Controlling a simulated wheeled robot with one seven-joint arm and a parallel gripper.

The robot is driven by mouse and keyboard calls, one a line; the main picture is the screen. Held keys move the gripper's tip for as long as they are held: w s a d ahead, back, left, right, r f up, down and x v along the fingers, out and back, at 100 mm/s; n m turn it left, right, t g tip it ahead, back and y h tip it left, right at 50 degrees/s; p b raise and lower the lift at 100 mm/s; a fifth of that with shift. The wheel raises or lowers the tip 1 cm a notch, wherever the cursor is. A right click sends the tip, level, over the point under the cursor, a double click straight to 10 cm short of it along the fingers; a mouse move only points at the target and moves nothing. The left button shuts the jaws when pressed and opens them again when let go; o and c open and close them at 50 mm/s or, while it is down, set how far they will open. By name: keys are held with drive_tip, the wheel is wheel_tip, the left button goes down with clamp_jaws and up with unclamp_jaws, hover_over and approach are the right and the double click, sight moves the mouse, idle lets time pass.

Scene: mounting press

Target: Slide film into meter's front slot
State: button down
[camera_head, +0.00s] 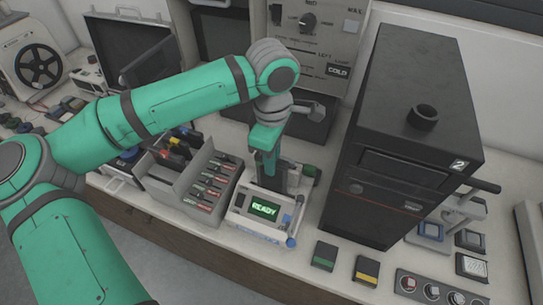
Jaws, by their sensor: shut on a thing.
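The meter (240,216) is a small light-grey device on the bench with a lit green screen (265,208) reading READY and blue parts at its right side. My gripper (269,164) points down just above and behind the screen, over the meter. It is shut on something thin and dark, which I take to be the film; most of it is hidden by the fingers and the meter. The front slot does not show clearly, so I cannot tell whether the film is in it.
A grey rack (196,184) with several labelled cartridges stands close to the left of the meter. A tall black cabinet (398,130) stands to the right. Green (324,256) and yellow (366,270) blocks lie near the bench's front edge. A control panel (318,35) stands behind.

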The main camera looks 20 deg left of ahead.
drive_tip(key=shift+f, duration=0.75)
drive_tip(key=c, duration=1.7)
unclamp_jaws()
drive_tip(key=shift+r, duration=0.1)
drive_tip(key=shift+w+r, duration=0.1)
drive_tip(key=shift+r, duration=0.25)
wheel_tip(320, 180, up, 10)
